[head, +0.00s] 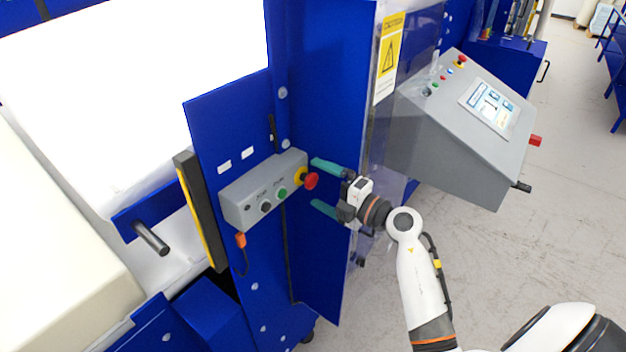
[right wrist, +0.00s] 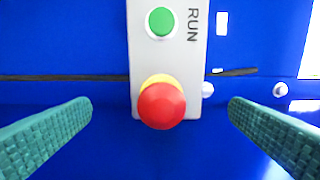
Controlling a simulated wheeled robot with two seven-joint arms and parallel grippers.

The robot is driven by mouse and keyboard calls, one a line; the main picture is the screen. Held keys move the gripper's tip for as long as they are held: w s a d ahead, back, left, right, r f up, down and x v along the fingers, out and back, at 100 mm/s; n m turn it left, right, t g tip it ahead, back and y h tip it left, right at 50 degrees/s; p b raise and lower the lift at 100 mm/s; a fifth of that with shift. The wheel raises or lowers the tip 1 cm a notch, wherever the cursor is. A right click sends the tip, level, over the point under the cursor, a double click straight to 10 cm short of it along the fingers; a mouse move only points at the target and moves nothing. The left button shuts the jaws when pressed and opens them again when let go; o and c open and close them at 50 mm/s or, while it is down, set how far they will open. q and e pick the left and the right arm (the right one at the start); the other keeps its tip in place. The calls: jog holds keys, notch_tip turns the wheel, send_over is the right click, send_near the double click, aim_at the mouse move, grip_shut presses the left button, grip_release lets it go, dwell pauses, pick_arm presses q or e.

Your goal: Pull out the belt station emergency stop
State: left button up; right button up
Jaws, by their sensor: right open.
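The belt station emergency stop (head: 310,180) is a red mushroom button on a yellow collar. It sits at the right end of a grey control box (head: 248,203) on a blue panel. In the right wrist view the red button (right wrist: 161,105) is near the middle, below a green button marked RUN (right wrist: 161,21). My right gripper (head: 318,184) is open, with its green fingers on either side of the red button. In the right wrist view a gap shows between the button and each finger. My left gripper is not in view.
A grey console (head: 455,140) with a screen and its own red button (head: 460,60) stands at the right. A clear panel with a yellow warning sign (head: 389,58) hangs behind my right gripper. White foam (head: 130,90) is at the left. Open floor (head: 560,210) lies at the right.

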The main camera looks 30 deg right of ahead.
jog(key=p+v, duration=0.1)
jog(key=v, duration=0.4)
jog(key=shift+s+d, duration=0.15)
jog(key=shift+s, duration=0.2)
dwell(0.5)
